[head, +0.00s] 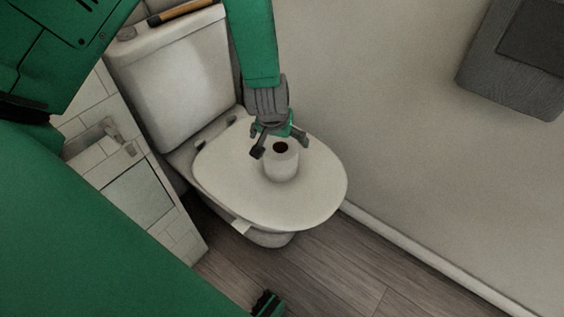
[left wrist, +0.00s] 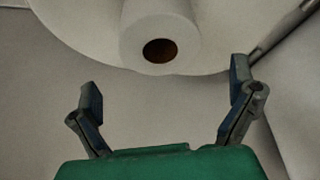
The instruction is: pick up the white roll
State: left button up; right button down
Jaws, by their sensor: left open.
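The white roll (head: 282,163) stands upright on the closed toilet lid (head: 318,190) in the head view, its dark core hole facing up. My left gripper (head: 280,147) is open, with its fingers spread above and just behind the roll. In the left wrist view the roll (left wrist: 160,38) is at the top centre, beyond the fingertips of the open left gripper (left wrist: 165,88). Nothing is between the fingers. A dark claw-like part at the bottom edge of the head view may be my right gripper (head: 267,304); its fingers cannot be made out.
The toilet tank (head: 175,80) stands behind the lid, with an orange and black object (head: 180,12) on top. A tiled ledge with a metal fitting (head: 112,132) is at left. A grey box-like object (head: 515,60) is at upper right. Wood floor (head: 340,265) is clear at front.

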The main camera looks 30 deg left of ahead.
aim_at(281, 148)
pick_arm(q)
jog(key=shift+w+a+f+b, duration=0.15)
jog(key=shift+f+b, duration=0.15)
jog(key=shift+f, duration=0.45)
jog(key=b+x, duration=0.2)
jog(key=x, duration=0.1)
jog(key=shift+f, duration=0.45)
jog(key=shift+w+f, duration=0.15)
jog(key=shift+f, duration=0.2)
jog(key=shift+r, duration=0.1)
jog(key=shift+c, duration=0.8)
jog(key=c, duration=1)
